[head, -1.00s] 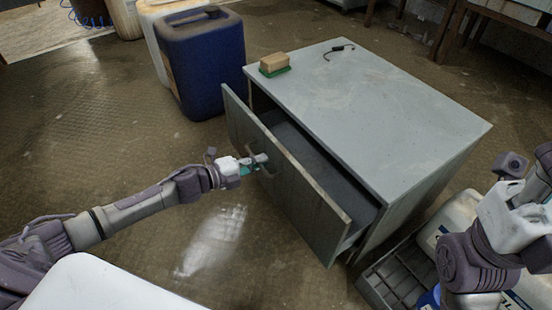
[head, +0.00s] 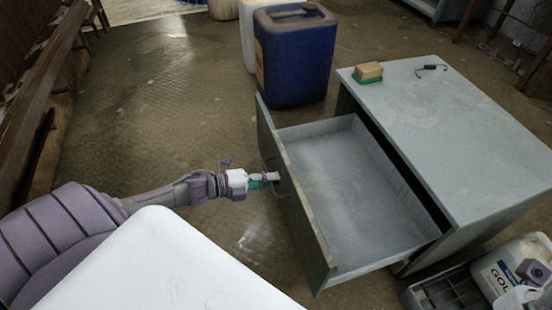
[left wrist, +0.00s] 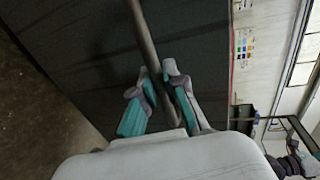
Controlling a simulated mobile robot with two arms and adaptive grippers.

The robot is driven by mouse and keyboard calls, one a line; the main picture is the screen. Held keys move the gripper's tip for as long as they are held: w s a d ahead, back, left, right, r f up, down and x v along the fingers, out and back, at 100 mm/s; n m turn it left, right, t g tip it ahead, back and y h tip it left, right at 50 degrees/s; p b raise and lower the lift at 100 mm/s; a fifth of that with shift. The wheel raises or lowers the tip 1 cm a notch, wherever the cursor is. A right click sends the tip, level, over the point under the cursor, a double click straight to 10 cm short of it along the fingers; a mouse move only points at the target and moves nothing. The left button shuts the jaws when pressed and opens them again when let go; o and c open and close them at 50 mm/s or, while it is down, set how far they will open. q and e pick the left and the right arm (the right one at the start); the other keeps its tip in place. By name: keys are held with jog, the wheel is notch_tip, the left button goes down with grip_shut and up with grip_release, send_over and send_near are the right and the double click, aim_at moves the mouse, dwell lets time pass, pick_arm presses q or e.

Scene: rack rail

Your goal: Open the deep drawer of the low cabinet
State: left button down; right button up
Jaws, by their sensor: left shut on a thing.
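The low grey cabinet (head: 455,140) stands at the right in the head view. Its deep drawer (head: 345,190) is pulled far out to the left, and its grey inside is empty. My left gripper (head: 268,178) is at the drawer front, shut on the drawer's bar handle. In the left wrist view the handle (left wrist: 146,45) runs between the two teal-padded fingers of my left gripper (left wrist: 162,108), in front of the dark drawer front (left wrist: 85,60). My right gripper cannot be made out in the head view; a piece of my right arm may show at the lower right edge.
A sponge-like block (head: 368,72) and a small dark hooked item (head: 432,68) lie on the cabinet top. A blue jerrycan (head: 293,58) stands behind the drawer. A grey crate (head: 440,295) and a white jug (head: 505,265) are at the lower right. Floor left of the drawer is clear.

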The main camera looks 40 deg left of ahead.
pick_arm(q)
jog(key=c, duration=1.2)
grip_release()
jog(key=v, duration=1.2)
jog(key=shift+f, duration=0.1)
